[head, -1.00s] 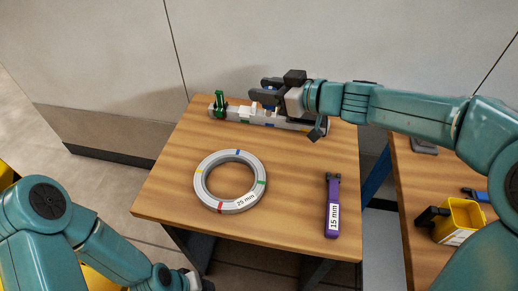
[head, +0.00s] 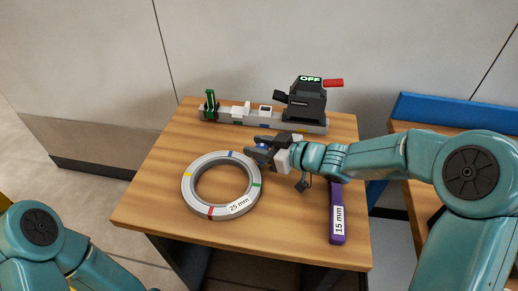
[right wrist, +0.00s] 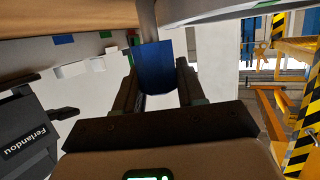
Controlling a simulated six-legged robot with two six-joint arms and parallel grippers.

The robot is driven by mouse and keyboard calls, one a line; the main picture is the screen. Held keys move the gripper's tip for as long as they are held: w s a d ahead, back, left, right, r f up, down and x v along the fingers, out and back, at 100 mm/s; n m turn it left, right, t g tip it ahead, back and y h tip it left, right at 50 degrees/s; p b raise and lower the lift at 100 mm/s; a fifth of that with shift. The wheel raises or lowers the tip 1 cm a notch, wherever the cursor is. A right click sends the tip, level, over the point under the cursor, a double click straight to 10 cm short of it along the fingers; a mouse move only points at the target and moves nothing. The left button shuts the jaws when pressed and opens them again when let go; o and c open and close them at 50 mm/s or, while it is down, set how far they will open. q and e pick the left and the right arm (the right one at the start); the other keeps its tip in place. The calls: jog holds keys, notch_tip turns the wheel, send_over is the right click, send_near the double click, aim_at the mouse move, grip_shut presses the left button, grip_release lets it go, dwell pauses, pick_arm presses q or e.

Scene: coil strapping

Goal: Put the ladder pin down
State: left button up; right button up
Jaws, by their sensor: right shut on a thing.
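My right gripper (head: 257,150) is shut on a blue pin (head: 262,147), which I take for the ladder pin. It is over the table between the ring and the grey rail (head: 250,122). In the right wrist view, the blue grip of the pin (right wrist: 157,68) sits between the two dark fingers, with a grey shaft beyond it. Whether the pin touches the table cannot be told. A green pin (head: 210,103) stands upright at the rail's left end. My left gripper is out of view; only its arm shows at lower left.
A grey ring marked 25 mm (head: 186,190) lies left of the gripper. A purple bar marked 15 mm (head: 337,232) lies at right, partly behind my arm. A black box with an OFF display (head: 304,103) and red handle (head: 334,83) stands on the rail. The wooden table's (head: 280,225) front middle is clear.

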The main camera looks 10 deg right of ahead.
jog(key=shift+s+r, duration=0.1)
jog(key=shift+s, duration=0.05)
jog(key=shift+f, duration=0.2)
jog(key=o, duration=1.2)
jog(key=shift+r, duration=0.1)
jog(key=shift+d+r, duration=0.1)
jog(key=shift+r, duration=0.1)
jog(key=p+v, duration=0.1)
jog(key=v, duration=1)
jog(key=shift+s+d+r+p, duration=0.15)
jog(key=shift+s+d+p, duration=0.1)
jog(key=shift+p, duration=0.1)
